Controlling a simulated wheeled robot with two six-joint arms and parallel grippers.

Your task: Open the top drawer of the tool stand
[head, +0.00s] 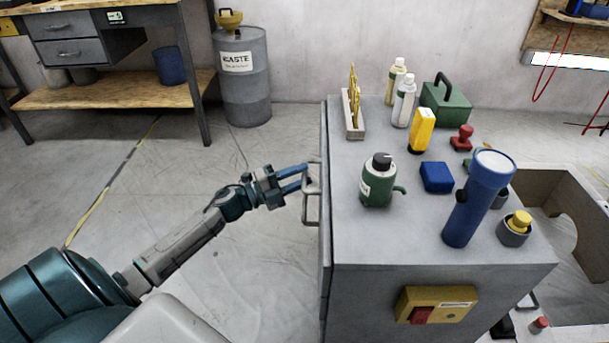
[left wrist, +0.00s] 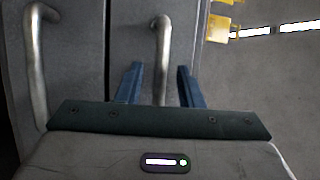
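The grey tool stand (head: 345,220) stands at the centre right, with metal bar handles on its left face. My left gripper (head: 303,178) reaches it from the left, its blue fingers at the upper handle (head: 314,172). In the left wrist view, my left gripper (left wrist: 158,85) is open, with one finger on each side of that handle (left wrist: 162,50) and gaps beside the bar. A second handle (left wrist: 35,60) is on the neighbouring drawer front to the left there. The drawer fronts look closed, though the head view shows them nearly edge-on. My right gripper is not in view.
A workbench (head: 120,90) and waste drum (head: 243,80) stand behind left. The floor left of the stand is clear.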

